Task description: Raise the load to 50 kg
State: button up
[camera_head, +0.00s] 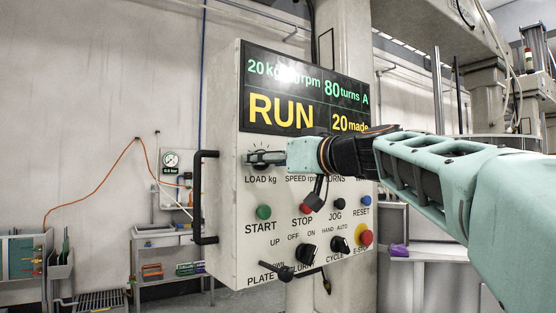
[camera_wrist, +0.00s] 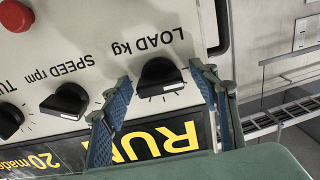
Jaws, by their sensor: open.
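The control box (camera_head: 226,225) has a display (camera_head: 305,92) reading 20 kg, 80 turns, RUN and 20 made; its rpm figure is unclear. The black LOAD kg knob (camera_wrist: 160,76) sits at the left end of the knob row, above its label in the head view. My gripper (camera_head: 254,158) is at this knob, reaching in from the right. In the wrist view, which is upside down, my gripper (camera_wrist: 160,72) is open with one blue finger on each side of the knob. I cannot tell whether the fingers touch it.
The SPEED rpm knob (camera_wrist: 65,101) is beside the LOAD knob. A black handle (camera_head: 197,197) stands out at the box's left edge.

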jog(key=c, duration=1.2)
jog(key=shift+o, duration=0.2)
jog(key=shift+m, duration=0.3)
jog(key=m+b, duration=0.1)
jog(key=m, duration=0.2)
jog(key=shift+m, duration=0.4)
jog(key=m, duration=0.4)
jog(key=shift+r+m, duration=0.1)
jog(key=shift+m, duration=0.2)
jog(key=m+p, duration=0.1)
jog(key=m, duration=0.4)
jog(key=shift+m+p, duration=0.5)
jog(key=shift+m, duration=1.4)
